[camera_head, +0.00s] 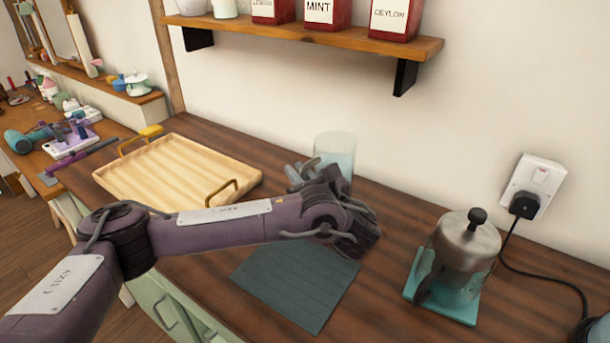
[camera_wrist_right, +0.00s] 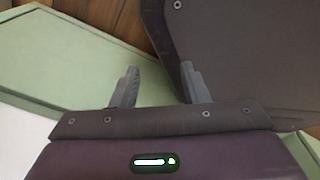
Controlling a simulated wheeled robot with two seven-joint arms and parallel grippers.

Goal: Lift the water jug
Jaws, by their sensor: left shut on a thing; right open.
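The water jug (camera_head: 336,148) is a clear, pale bluish vessel at the back of the wooden counter, near the wall. Its lower part is hidden behind my left gripper (camera_head: 318,178), which is shut on it. The jug looks upright; I cannot tell whether its base touches the counter. My right gripper (camera_wrist_right: 158,82) shows in the right wrist view, open, with nothing between its two fingers. It is not in the head view.
A wooden tray (camera_head: 172,166) with brass handles lies left of the jug. A dark slate-coloured mat (camera_head: 290,285) lies in front. A shelf (camera_head: 330,38) with red tins hangs above.

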